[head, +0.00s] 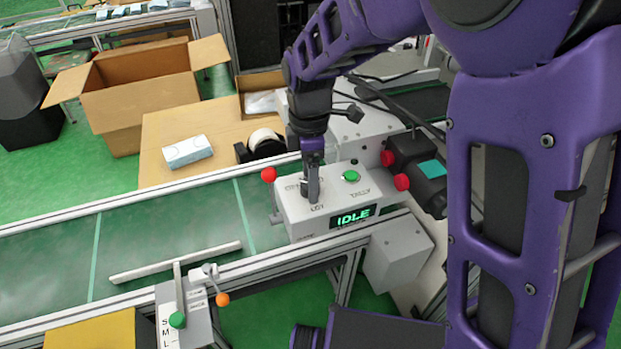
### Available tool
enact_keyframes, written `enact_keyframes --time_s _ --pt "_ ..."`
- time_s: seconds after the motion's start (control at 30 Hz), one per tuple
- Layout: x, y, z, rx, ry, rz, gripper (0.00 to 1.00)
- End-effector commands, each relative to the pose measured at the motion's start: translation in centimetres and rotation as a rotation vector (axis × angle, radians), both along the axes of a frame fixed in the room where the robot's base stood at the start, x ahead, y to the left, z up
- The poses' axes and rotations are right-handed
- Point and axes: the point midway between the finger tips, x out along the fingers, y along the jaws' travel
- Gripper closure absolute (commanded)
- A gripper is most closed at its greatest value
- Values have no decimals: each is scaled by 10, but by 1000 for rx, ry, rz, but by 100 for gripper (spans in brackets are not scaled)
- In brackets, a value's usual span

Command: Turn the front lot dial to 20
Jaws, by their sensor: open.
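A red ball knob (268,174) is at the box's left. A dark device with red knobs (415,168) stands close on the right. The green conveyor belt (165,240) runs left, with a lever station (185,310) in front. A blue-white carton (187,151) and open cardboard box (140,100) are behind.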

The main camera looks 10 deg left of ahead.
Motion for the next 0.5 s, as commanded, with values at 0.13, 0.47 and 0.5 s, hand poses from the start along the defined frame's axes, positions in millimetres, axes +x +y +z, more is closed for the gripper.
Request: enact_keyframes --time_s 0.13,0.47,0.5 --pt "0 0 -4 0 0 0 19" --pt "0 0 -3 0 0 0 45" --pt "0 0 -3 0 0 0 52"
